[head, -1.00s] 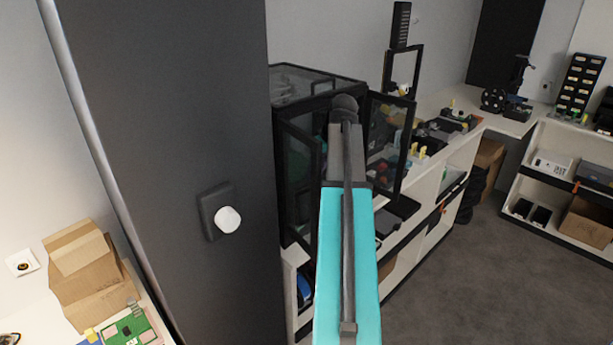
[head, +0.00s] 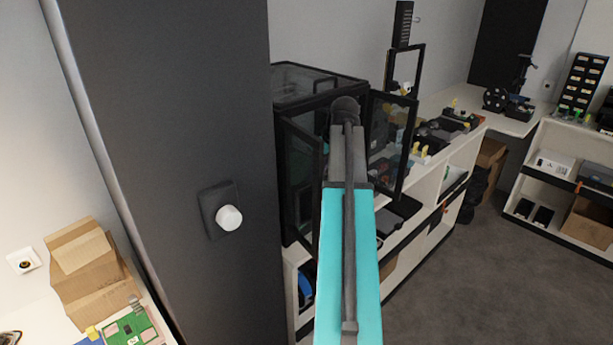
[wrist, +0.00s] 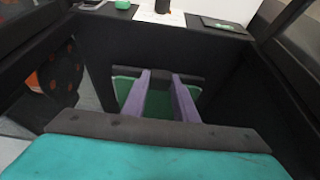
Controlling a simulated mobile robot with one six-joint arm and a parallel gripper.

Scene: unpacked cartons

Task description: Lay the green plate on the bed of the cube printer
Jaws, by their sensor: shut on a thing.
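In the wrist view my gripper (wrist: 160,82) has two purple fingers closed on the green plate (wrist: 158,103). Green shows between the fingers and to their left. Dark walls surround the plate. I cannot make out the bed or tell whether the plate touches it.
A dark column (head: 165,150) fills the left of the head view. Cartons (head: 85,270) stand at lower left. A workbench (head: 470,135) with tools and parts runs along the right of the printer. Grey floor (head: 450,270) is clear at lower right.

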